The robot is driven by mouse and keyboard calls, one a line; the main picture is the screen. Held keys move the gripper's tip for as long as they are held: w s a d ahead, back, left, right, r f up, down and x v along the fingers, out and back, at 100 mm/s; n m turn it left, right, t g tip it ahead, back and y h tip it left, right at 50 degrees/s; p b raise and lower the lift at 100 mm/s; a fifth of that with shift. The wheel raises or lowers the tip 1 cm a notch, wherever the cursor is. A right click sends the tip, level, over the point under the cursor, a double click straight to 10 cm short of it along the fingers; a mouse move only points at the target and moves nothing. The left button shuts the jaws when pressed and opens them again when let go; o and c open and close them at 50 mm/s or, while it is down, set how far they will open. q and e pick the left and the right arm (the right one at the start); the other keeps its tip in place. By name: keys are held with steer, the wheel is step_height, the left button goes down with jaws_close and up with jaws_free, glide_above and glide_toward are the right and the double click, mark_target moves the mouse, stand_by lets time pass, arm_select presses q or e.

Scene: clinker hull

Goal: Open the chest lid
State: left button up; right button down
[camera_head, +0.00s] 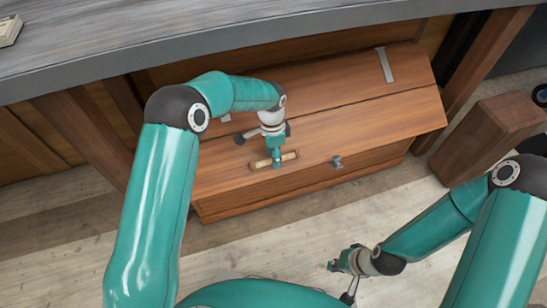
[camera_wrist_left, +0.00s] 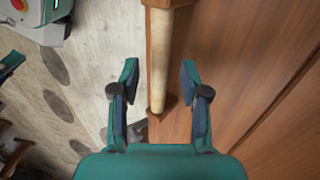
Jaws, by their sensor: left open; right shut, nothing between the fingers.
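The wooden chest (camera_head: 300,193) stands below the counter, and its reddish-brown lid (camera_head: 375,120) lies closed. A pale bar handle (camera_head: 289,156) in wooden mounts sits along the lid's front edge. My left gripper (camera_head: 276,160) is at this handle, pointing down, and hides part of it. In the left wrist view, the handle (camera_wrist_left: 161,55) runs between the two open fingers of my left gripper (camera_wrist_left: 158,75), with gaps visible on both sides. My right gripper (camera_head: 338,264) is shut and empty, low over the floor in front of the chest, well apart from it.
A grey counter (camera_head: 190,45) overhangs the chest's back. A metal latch (camera_head: 336,161) sits on the front edge, and a grey strap (camera_head: 384,65) lies across the lid's back. A brown wooden block (camera_head: 490,130) stands to the right. The plank floor (camera_head: 410,208) in front is clear.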

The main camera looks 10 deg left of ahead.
arm_select(q)
steer(key=shift+f, duration=0.3)
jaws_close()
